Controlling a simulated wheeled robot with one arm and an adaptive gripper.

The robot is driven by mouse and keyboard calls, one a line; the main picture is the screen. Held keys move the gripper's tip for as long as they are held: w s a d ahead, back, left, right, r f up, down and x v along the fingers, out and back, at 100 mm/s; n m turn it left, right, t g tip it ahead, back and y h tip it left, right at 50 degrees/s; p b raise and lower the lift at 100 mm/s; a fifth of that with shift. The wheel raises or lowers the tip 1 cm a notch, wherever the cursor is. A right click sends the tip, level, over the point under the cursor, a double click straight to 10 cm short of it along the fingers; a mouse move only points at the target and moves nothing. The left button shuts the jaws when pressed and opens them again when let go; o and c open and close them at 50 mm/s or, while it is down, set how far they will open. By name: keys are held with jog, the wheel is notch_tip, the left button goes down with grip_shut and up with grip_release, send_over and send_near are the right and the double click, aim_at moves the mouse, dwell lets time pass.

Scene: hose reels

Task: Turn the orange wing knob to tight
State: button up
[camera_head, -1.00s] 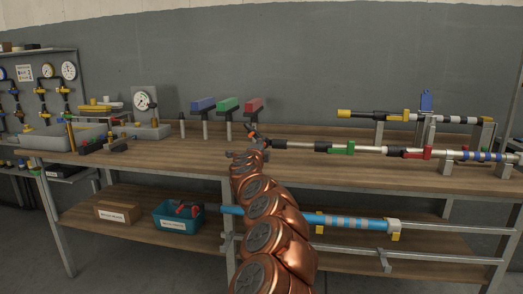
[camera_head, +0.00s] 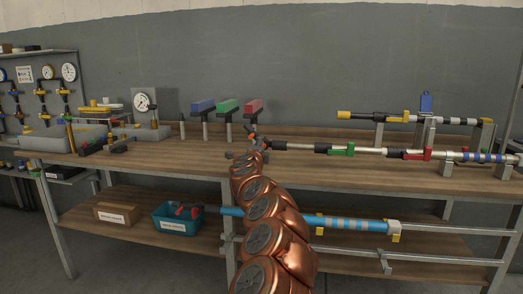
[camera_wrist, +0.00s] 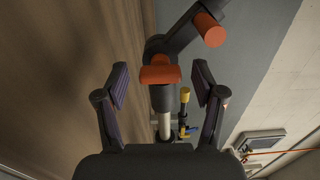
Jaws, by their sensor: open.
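The orange wing knob (camera_wrist: 160,74) is near the middle of the wrist view, at the end of a pale pole with a dark collar (camera_wrist: 161,97). My gripper (camera_wrist: 160,67) is open, with one dark finger on each side of the knob. Gaps show between the fingers and the knob, and nothing is held. A dark crank arm runs from behind the knob to an orange grip (camera_wrist: 209,30) at the upper right. In the head view my gripper is small, at the left end of the pole (camera_head: 304,146), and the knob is hard to make out.
A green clamp (camera_head: 342,150) and a red clamp (camera_head: 416,154) are on the pole. Blue (camera_head: 203,105), green (camera_head: 228,105) and red (camera_head: 254,105) handles stand behind. A second pole (camera_head: 378,115) lies farther back. A blue bin (camera_head: 178,225) sits on the lower shelf.

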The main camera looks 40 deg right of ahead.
jog(key=shift+v, duration=2.05)
jog(key=shift+s+a, duration=0.45)
jog(key=shift+a, duration=0.1)
jog(key=v, duration=0.6)
jog(key=shift+a, duration=0.2)
jog(key=shift+s, duration=0.1)
